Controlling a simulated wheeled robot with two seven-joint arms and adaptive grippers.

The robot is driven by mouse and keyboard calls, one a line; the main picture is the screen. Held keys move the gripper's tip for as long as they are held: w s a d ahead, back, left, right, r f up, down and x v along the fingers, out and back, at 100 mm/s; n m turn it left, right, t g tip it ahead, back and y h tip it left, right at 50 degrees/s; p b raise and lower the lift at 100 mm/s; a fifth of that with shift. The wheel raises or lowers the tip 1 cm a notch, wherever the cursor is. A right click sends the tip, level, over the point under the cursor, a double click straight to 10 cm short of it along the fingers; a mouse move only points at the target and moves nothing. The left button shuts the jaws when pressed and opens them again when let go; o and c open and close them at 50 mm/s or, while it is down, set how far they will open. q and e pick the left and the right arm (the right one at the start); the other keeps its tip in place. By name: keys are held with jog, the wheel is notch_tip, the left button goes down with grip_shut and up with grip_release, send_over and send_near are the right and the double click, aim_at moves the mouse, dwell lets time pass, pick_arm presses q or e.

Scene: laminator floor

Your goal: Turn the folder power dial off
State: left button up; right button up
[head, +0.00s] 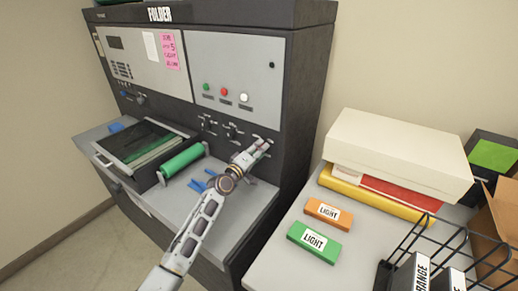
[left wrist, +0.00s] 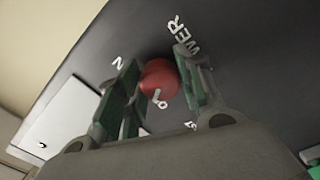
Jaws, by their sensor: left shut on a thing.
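The folder (head: 225,60) is a dark machine with a grey front panel, in the head view. Its power dial (left wrist: 158,78) is a round red knob on the dark panel in the left wrist view, with a white mark on its lower part. Part of the white lettering around it is hidden; "WER" shows at the upper right and an "N" at the upper left. My left gripper (head: 262,147) is shut on the dial, with one finger (left wrist: 188,78) on the right and the other (left wrist: 130,95) on the left. In the head view the gripper mostly hides the dial. My right gripper is not in view.
Red, green and white buttons (head: 223,92) sit above the gripper. A green roller (head: 181,160) and a tray (head: 100,160) are to its left. A side table on the right holds a white box (head: 400,145), orange (head: 328,214) and green (head: 313,242) "LIGHT" boxes, and a black wire rack (head: 440,240).

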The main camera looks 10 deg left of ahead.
pick_arm(q)
jog(key=shift+n+p, duration=0.4)
jog(key=shift+n, duration=1)
jog(key=o, duration=1)
jog(key=shift+s, duration=0.1)
jog(key=v, duration=1.1)
jog(key=shift+s, duration=0.4)
jog(key=shift+a, duration=0.15)
